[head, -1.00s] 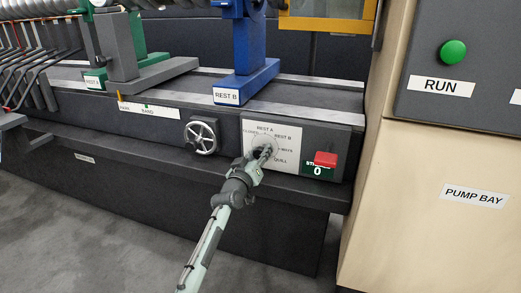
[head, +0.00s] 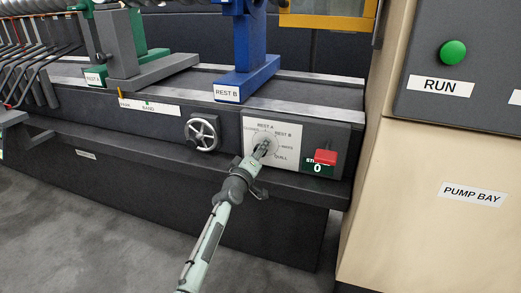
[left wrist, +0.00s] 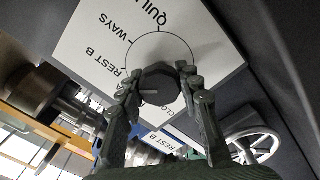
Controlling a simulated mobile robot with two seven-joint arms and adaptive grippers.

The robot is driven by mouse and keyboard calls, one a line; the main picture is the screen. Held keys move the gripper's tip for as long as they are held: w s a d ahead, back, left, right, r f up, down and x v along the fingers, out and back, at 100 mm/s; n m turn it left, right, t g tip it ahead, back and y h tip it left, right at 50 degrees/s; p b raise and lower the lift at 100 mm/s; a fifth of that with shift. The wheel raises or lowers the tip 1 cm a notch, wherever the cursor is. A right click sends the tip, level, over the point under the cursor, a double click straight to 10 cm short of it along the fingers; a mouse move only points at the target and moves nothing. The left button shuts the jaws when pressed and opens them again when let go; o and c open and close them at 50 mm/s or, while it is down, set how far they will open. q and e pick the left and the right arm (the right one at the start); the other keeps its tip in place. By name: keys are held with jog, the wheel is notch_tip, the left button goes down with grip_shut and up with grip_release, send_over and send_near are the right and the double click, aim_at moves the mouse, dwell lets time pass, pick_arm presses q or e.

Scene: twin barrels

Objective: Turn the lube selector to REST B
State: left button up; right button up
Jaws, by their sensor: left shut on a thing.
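The lube selector is a small dark knob (left wrist: 160,82) on a white label plate (head: 289,158). Labels around it read CLOSED, REST A, REST B, WAYS and QUILL in the head view, partly covered by my gripper. My left gripper (head: 262,150) reaches it from below. In the left wrist view, my left gripper's fingers (left wrist: 158,88) are shut on the knob from both sides. A pale mark on the knob points left, toward the left finger near the REST B label (left wrist: 103,68). That finger hides the scale there, so its exact setting is unclear. My right gripper is out of view.
A red stop button (head: 325,157) sits right of the plate. A handwheel (head: 202,132) is to its left, and a blue rest (head: 243,78) stands above. The beige pump bay cabinet (head: 440,200) borders the right. A dark ledge (head: 290,183) runs below the plate.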

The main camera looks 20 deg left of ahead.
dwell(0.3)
pick_arm(q)
jog(key=o, duration=1.2)
jog(key=s, duration=1.2)
jog(key=shift+a, duration=0.25)
jog(key=s+d+f+m+g+h, duration=0.1)
jog(key=s+f+m+g, duration=0.25)
jog(key=s+f, duration=0.35)
jog(key=s+d+f+m+g, duration=0.1)
jog(key=s+f+m+g, duration=0.3)
jog(key=f, duration=0.6)
jog(key=s+a+f+m+g+y, duration=0.1)
jog(key=s+f+g, duration=0.1)
jog(key=s, duration=0.6)
jog(key=s+a+f+m+g+y, duration=0.1)
jog(key=s+a+f+m+g, duration=0.1)
jog(key=s+f, duration=0.3)
jog(key=s+a+f+m+g+y, duration=0.1)
jog(key=s+a+f+m+g, duration=0.1)
jog(key=s, duration=0.9)
jog(key=shift+a+f+g, duration=0.25)
jog(key=shift+f+g, duration=0.5)
jog(key=shift+f, duration=0.5)
